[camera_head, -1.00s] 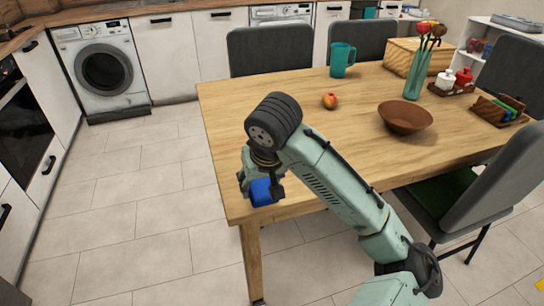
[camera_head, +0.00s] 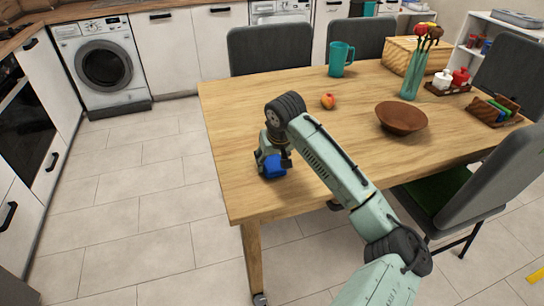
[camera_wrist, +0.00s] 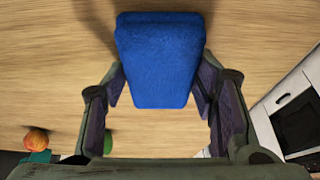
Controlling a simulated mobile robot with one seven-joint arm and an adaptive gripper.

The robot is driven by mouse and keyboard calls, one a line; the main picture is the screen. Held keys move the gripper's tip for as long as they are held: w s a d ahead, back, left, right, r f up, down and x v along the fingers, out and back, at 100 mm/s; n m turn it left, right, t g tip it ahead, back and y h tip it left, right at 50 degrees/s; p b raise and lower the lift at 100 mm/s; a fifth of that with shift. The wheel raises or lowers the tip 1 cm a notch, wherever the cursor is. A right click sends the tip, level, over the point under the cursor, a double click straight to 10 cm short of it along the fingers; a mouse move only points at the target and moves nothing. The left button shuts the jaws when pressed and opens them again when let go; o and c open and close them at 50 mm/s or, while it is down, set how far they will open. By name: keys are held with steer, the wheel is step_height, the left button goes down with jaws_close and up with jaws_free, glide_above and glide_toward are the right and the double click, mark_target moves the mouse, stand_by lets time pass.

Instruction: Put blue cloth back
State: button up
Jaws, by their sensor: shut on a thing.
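The blue cloth (camera_head: 274,165) is a folded block, held in my gripper (camera_head: 272,160) over the near left part of the wooden table (camera_head: 240,195). In the wrist view the cloth (camera_wrist: 158,60) lies between the two fingers of my gripper (camera_wrist: 160,88), which are shut on its sides. I cannot tell whether the cloth touches the tabletop.
A peach (camera_head: 328,101), a brown bowl (camera_head: 402,118) and a teal mug (camera_head: 341,59) stand farther on the table. A glass vase (camera_head: 411,85), a wooden box (camera_head: 402,55) and a wooden holder (camera_head: 496,111) are at the right. Grey chairs surround the table. Its left part is clear.

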steer(key=shift+f, duration=0.3)
steer(key=o, duration=1.2)
steer(key=shift+o, duration=0.2)
steer(key=shift+r, duration=0.25)
steer(key=b+v, duration=0.2)
steer(key=v, duration=1)
steer(key=shift+b, duration=0.4)
